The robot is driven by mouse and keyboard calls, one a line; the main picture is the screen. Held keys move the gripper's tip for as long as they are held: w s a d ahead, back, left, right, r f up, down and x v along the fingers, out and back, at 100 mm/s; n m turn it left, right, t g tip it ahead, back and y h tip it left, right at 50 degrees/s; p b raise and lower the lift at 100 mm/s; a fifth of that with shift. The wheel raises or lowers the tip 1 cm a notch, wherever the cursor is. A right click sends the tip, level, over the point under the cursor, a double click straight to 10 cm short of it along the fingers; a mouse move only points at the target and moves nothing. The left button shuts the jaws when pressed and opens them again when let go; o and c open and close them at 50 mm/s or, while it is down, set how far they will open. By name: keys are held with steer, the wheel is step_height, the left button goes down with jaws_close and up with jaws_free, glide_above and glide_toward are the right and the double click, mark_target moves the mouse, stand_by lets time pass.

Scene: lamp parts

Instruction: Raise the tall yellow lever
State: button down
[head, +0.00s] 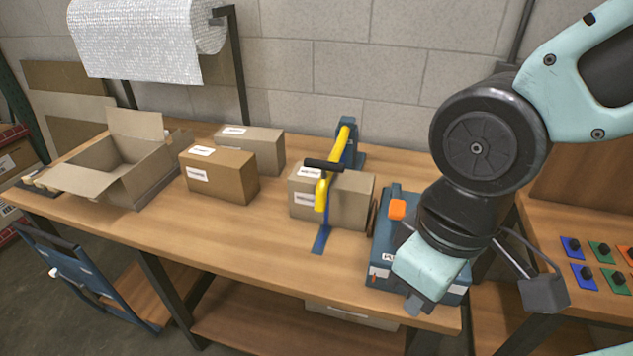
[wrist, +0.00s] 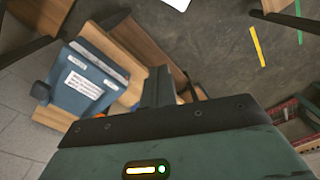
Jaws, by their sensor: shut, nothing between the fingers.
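The yellow lever (head: 337,160) is a long yellow bar in the head view, with a black crosswise piece (head: 324,165) near its front part. It runs from a blue bracket (head: 348,135) at the back down over a cardboard box (head: 347,205). Its front end points down, above a blue strip on the table. My gripper (head: 415,303) is shut and empty, low in front of the blue box, right of the lever and well apart from it. In the wrist view my gripper's fingers (wrist: 158,88) show together; I cannot make out the lever there.
A blue box (head: 385,276) with an orange button (head: 397,209) stands between lever and gripper. Two closed boxes and an open carton (head: 125,165) stand left. A panel of coloured switches (head: 597,265) is at right. The table's front edge is clear left of the blue strip.

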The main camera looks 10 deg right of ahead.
steer(key=w+f+n+t+h+b, duration=0.1)
steer(key=w+f+n+t+h, duration=0.2)
steer(key=w+f+n+h, duration=0.5)
steer(key=w+f+n+t+h, duration=0.4)
steer(key=w+f+n, duration=0.15)
steer(key=w, duration=0.45)
steer(key=w+a+r+n+t+y, duration=0.1)
steer(key=w+a+n+t+y, duration=0.1)
steer(key=a+n+t, duration=0.3)
steer(key=w+a+r+n+t+y, duration=0.1)
steer(key=w+a+n+t, duration=0.3)
steer(key=a, duration=0.4)
steer(key=n+t, duration=0.1)
steer(key=t, duration=0.1)
steer(key=shift+w+a+t+y+b, duration=0.2)
steer(key=shift+w+t+y+b, duration=0.15)
steer(key=shift+t+y+b, duration=0.05)
steer(key=shift+r, duration=0.15)
